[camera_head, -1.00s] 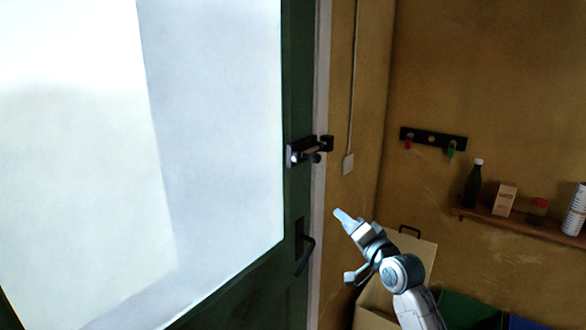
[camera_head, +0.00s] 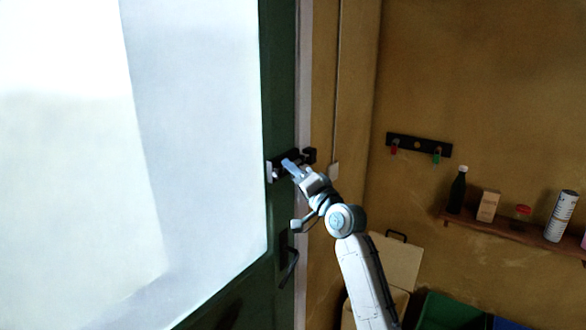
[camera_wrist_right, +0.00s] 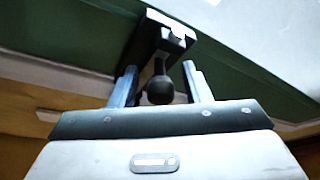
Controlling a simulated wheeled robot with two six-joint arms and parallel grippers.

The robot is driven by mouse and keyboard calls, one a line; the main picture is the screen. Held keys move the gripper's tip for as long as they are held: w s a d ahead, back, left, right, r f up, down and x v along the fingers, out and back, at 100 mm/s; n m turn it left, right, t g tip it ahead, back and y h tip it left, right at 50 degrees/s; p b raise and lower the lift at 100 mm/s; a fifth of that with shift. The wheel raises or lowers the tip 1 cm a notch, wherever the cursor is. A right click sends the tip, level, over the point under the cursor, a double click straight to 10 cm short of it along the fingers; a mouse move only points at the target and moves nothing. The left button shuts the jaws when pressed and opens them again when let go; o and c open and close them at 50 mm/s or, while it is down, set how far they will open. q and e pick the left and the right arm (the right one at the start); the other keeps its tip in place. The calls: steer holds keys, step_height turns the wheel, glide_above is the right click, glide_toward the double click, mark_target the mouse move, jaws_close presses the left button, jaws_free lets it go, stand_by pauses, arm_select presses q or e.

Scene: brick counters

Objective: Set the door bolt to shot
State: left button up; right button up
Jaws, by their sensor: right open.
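The door bolt (camera_head: 277,170) is a dark fitting with a metallic bar, mounted on the green door (camera_head: 279,105) near its right edge. A dark keeper (camera_head: 309,155) sits on the frame side, to the right of it. My right gripper (camera_head: 289,165) is at the bolt and hides part of it in the head view. In the right wrist view the open fingers (camera_wrist_right: 162,85) stand on either side of the bolt's round dark knob (camera_wrist_right: 160,90), with visible gaps. How far the bar reaches into the keeper is hidden. My left gripper is not in view.
A dark door handle (camera_head: 289,265) is below the bolt. A key rack (camera_head: 419,145) hangs on the ochre wall. A shelf (camera_head: 500,226) with a bottle, boxes and cans is at the right. Bins (camera_head: 450,310) stand below.

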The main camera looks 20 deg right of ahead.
steer(key=shift+w+a, duration=0.2)
steer(key=shift+d, duration=0.1)
